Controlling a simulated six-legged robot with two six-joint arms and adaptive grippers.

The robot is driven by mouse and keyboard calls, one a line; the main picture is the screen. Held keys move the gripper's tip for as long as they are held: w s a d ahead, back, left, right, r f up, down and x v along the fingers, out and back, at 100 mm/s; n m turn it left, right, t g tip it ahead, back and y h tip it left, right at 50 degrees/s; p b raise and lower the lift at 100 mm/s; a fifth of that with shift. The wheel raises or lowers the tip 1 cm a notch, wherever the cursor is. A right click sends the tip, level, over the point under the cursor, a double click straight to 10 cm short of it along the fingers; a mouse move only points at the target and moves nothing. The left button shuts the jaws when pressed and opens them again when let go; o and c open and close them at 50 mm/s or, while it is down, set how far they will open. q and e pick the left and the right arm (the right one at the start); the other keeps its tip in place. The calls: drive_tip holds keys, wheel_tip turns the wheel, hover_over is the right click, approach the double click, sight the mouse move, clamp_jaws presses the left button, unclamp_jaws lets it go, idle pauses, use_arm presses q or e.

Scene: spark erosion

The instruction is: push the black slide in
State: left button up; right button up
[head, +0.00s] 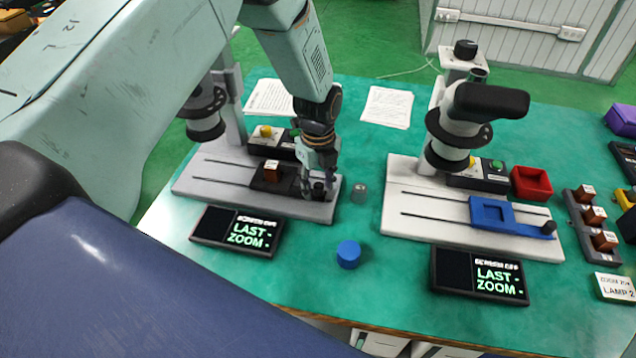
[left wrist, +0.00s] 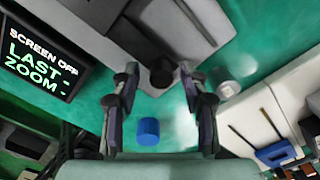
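The black slide (head: 268,182) sits on the grey base (head: 215,180) of the left microscope-like stand, with a brown block (head: 272,171) on it. Its black knob (head: 318,190) is at the right end of the base, partly hidden by my gripper. My left gripper (head: 318,176) points down at the knob. In the left wrist view the knob (left wrist: 162,73) shows between the tips of my left gripper (left wrist: 160,85), whose fingers are spread with gaps on both sides. Whether a finger touches it I cannot tell. My right gripper is not in view.
A grey cylinder (head: 360,192) stands just right of the base. A blue cylinder (head: 348,254) and a dark screen (head: 205,229) are in front. A second stand with a blue slide (head: 483,211) is at the right, beside a red tray (head: 531,183).

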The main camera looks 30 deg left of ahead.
sight(257, 180)
use_arm(q)
drive_tip(key=shift+w, duration=0.1)
clamp_jaws()
drive_tip(key=shift+d, duration=0.1)
idle(0.4)
drive_tip(key=s+a, duration=0.1)
drive_tip(key=a, duration=0.4)
drive_tip(key=s+a+p, duration=0.1)
drive_tip(key=a, duration=0.3)
drive_tip(key=s+a+p, duration=0.1)
drive_tip(key=a, duration=0.4)
drive_tip(key=shift+s+a, duration=0.35)
drive_tip(key=shift+a+r, duration=0.1)
drive_tip(key=shift+w, duration=0.1)
